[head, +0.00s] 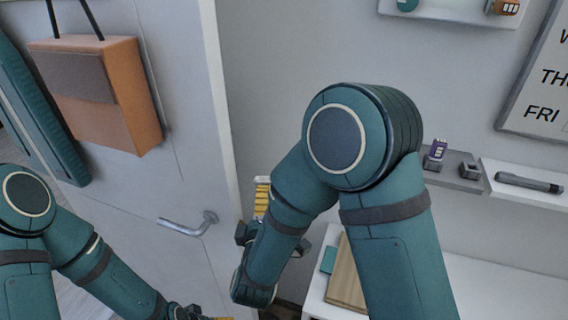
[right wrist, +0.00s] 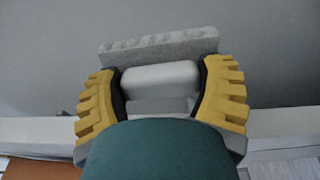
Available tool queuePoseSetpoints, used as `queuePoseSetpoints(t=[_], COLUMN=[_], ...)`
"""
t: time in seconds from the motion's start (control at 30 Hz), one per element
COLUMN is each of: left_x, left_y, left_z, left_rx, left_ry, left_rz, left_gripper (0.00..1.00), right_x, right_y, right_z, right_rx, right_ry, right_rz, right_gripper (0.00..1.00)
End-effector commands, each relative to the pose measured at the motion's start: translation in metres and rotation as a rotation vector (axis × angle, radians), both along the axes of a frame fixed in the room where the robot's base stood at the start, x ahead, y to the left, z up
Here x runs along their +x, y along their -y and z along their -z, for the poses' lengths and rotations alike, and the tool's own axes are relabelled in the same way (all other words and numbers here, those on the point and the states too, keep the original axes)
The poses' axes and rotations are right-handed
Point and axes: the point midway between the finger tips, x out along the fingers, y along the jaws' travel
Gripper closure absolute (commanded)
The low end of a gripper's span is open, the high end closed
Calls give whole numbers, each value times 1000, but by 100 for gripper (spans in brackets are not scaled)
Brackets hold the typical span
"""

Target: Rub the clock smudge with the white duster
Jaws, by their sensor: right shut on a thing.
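My right gripper (head: 262,198) is beside the door edge in the head view, partly hidden behind my own forearm. In the right wrist view its yellow fingers (right wrist: 160,90) are shut on the white duster (right wrist: 158,48). The duster's pale handle sits between the fingers and its light grey pad lies beyond them, in front of a plain grey surface. Whether the pad touches that surface I cannot tell. My left gripper (head: 205,317) is cut off at the bottom edge, its jaws unclear. I cannot make out a clock smudge in either view.
A door with a metal handle (head: 190,223) and a hanging orange bag (head: 125,95) stands at left. A grey ledge (head: 455,182) bears small items, and a dark torch (head: 530,183) lies on a white shelf at right. A wooden board (head: 346,280) stands low behind my right arm.

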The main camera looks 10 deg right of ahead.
Motion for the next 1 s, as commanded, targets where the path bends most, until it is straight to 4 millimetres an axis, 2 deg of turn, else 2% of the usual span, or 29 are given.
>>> queuePoseSetpoints(t=[0.17,0.3,0.57,0.77,1.0], left_x=[0,1,2,3,4], left_y=[0,0,-1,-1,-1], left_z=[-3,-7,-11,-15,-20], left_rx=[0,0,0,1,1], left_ry=[1,2,5,6,9], left_rz=[0,-2,-4,-6,-7], left_gripper=[30,30,30,30,30], right_x=[22,43,66,74,69], right_y=[5,14,34,54,86], right_z=[-43,-90,-174,-245,-338], right_rx=[65,159,410,758,1347], right_ry=[32,71,196,390,721], right_rz=[71,149,253,302,284], right_gripper=[56,56,56,56,56])
